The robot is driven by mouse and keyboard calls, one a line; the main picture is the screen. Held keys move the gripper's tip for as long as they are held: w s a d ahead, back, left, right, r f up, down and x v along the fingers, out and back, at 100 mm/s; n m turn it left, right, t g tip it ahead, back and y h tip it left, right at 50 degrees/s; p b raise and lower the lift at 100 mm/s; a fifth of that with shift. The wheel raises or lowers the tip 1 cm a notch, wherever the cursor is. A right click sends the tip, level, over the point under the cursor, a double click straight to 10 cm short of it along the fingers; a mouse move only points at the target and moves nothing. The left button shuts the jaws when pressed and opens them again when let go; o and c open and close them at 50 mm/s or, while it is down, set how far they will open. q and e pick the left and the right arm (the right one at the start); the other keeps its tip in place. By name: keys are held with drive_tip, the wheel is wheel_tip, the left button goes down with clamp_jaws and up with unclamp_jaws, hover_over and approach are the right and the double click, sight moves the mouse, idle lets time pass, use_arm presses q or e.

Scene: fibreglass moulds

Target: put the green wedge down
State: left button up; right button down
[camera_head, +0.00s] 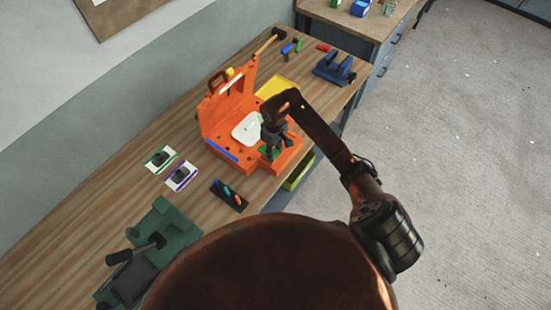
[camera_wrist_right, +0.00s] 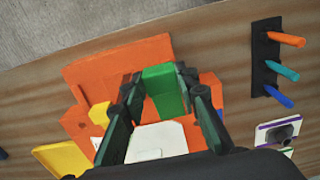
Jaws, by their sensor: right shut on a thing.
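The green wedge (camera_head: 268,152) is small and partly hidden under my right gripper (camera_head: 273,142) in the head view. In the right wrist view the green wedge (camera_wrist_right: 165,90) sits between the two dark fingers of my right gripper (camera_wrist_right: 160,88), which is shut on it. They are over the near right part of the open orange mould case (camera_head: 232,158). I cannot tell whether the wedge touches the case. My left gripper is not in view.
A white pad (camera_head: 246,129) lies in the case, beside a blue strip (camera_head: 221,150). The case's raised lid stands at its left. A yellow tray (camera_head: 277,87) is behind. A black holder with coloured pegs (camera_head: 228,195) and two cards are nearer. Bare wood lies between them.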

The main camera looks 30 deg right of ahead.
sight(276, 150)
drive_tip(key=shift+w+d+f, duration=0.7)
drive_tip(key=shift+f, duration=0.15)
drive_tip(key=shift+w+d+f, duration=0.25)
drive_tip(key=shift+d+f, duration=0.05)
drive_tip(key=shift+f, duration=0.25)
wheel_tip(276, 150, down, 2)
drive_tip(key=shift+a+f+p, duration=0.1)
drive_tip(key=shift+p, duration=0.45)
drive_tip(key=shift+f, duration=0.45)
drive_tip(key=shift+f, duration=0.1)
drive_tip(key=c, duration=1.5)
unclamp_jaws()
